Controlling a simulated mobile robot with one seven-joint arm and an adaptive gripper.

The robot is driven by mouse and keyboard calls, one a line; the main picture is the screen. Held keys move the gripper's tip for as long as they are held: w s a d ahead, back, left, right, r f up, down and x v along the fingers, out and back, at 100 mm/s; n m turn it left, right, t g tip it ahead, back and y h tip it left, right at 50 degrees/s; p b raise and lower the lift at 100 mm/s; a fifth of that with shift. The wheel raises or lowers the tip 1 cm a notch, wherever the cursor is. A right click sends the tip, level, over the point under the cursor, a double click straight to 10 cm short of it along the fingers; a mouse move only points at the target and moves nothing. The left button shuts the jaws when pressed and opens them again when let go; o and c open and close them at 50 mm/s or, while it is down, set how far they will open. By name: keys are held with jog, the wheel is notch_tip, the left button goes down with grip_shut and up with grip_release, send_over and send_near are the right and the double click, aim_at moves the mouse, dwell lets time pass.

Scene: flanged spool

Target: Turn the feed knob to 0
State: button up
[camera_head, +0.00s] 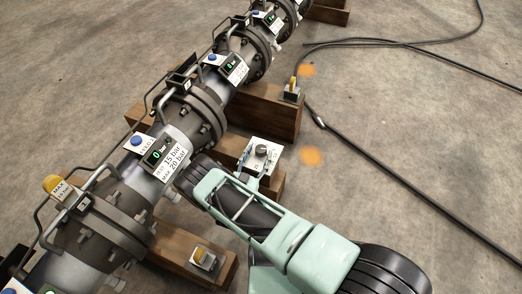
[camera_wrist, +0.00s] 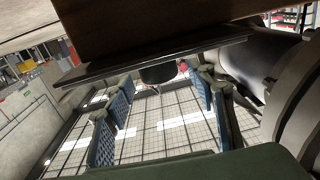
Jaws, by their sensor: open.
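The feed knob (camera_head: 261,150) is a small grey round knob on a white marked panel (camera_head: 275,163), on a wooden block beside the pipe. Its setting is too small to read. My gripper (camera_head: 246,169) is beside the near left side of this panel, partly hidden by my arm. In the wrist view, my gripper (camera_wrist: 158,82) is open, with blue-padded fingers apart on either side. A dark rounded thing (camera_wrist: 157,73) shows between the fingertips under a dark plate; I cannot tell whether it is the knob. Contact is not clear.
The flanged pipe (camera_head: 205,98) with bars, gauges and labels runs diagonally along the left. Another small box (camera_head: 203,258) is at the front. Black cables (camera_head: 385,165) cross the floor at right.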

aim_at(259, 153)
jog(key=shift+x, duration=1.6)
jog(key=c, duration=1.2)
